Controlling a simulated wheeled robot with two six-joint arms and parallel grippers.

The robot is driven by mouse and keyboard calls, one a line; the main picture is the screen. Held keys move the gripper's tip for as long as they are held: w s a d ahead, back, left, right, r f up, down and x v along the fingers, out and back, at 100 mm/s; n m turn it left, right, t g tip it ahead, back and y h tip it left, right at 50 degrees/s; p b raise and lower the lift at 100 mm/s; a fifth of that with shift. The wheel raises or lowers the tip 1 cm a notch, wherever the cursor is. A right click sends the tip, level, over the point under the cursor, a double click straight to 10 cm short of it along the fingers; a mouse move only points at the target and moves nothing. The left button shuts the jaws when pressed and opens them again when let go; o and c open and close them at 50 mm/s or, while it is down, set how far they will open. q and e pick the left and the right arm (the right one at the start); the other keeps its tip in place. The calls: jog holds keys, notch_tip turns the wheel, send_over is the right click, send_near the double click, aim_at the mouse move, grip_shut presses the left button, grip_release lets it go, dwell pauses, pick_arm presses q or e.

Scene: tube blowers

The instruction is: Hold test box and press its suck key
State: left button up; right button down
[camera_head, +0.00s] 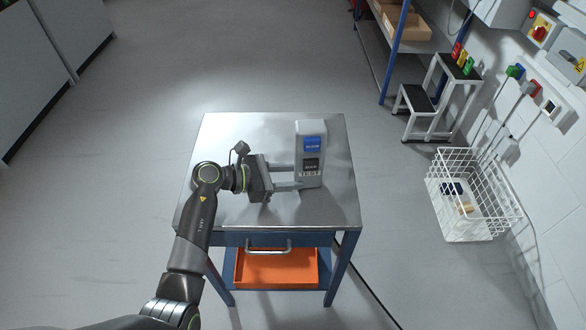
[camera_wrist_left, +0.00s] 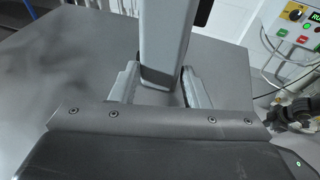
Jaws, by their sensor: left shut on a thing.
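The test box (camera_head: 311,164) is a grey upright box on the metal table, right of its middle. Its front carries a blue key (camera_head: 312,145) above a black key (camera_head: 311,165) that I take for the suck key; the lettering is too small to be sure. My left gripper (camera_head: 298,178) reaches in from the left and is shut on the lower part of the box. In the left wrist view the grey box (camera_wrist_left: 168,40) stands between the two fingers (camera_wrist_left: 160,88).
The metal tabletop (camera_head: 235,135) is otherwise clear. An orange tray (camera_head: 276,268) lies on the shelf below it. A white wire basket (camera_head: 470,205), a step stool (camera_head: 437,98) and a shelf rack (camera_head: 385,45) stand to the right, with open floor between.

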jog(key=shift+a, duration=0.45)
jog(key=shift+d, duration=0.45)
dwell(0.4)
